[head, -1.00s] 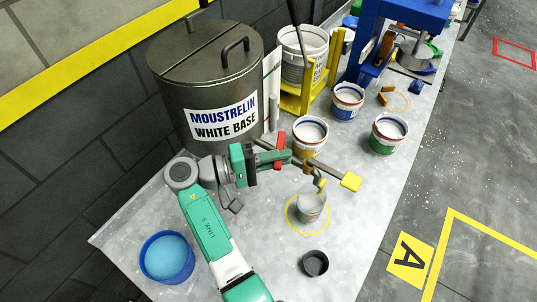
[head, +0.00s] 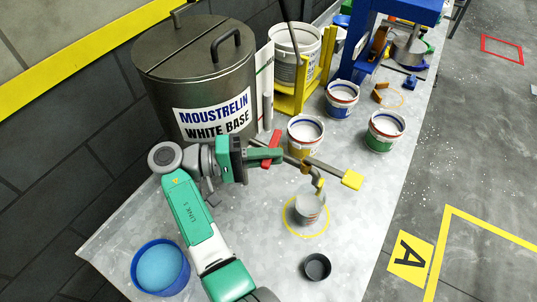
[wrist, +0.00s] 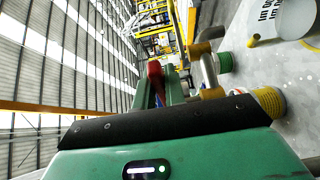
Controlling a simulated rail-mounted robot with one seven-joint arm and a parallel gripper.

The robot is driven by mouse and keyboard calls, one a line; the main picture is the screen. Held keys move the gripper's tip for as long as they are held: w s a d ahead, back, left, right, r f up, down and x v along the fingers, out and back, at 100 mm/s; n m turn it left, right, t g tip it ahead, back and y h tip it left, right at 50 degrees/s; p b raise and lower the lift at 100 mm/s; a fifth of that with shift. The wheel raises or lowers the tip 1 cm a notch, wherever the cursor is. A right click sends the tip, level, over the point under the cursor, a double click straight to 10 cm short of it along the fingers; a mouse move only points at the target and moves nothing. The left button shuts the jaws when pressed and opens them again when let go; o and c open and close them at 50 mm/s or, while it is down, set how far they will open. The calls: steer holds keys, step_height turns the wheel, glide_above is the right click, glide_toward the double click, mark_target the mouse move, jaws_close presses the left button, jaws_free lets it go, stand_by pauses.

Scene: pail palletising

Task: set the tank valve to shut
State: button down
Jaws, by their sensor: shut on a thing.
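The dark grey tank (head: 190,75), labelled "MOUSTRELIN WHITE BASE", stands at the back left of the bench. A pipe with a brass-coloured spout (head: 318,184) reaches out from low on its right, over a small grey pail (head: 307,207). My gripper (head: 268,154) is shut on the red valve handle (head: 276,138), beside the tank's lower right. The fingers hide most of the handle. In the wrist view, the red handle (wrist: 154,68) shows between the green fingers. I cannot tell the exact valve setting.
A grey bar with a yellow end (head: 352,180) juts out close to my gripper. White-filled pails with yellow (head: 305,142), blue (head: 341,103) and green (head: 384,138) bands stand behind. A black cup (head: 316,266) and blue tub (head: 160,267) are in front.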

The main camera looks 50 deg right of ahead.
steer(key=c, duration=1.7)
jaws_free()
steer(key=shift+c, duration=0.2)
steer(key=b+v, duration=0.3)
steer(key=v, duration=0.4)
steer(key=shift+w+a, duration=0.25)
steer(key=shift+w, duration=0.05)
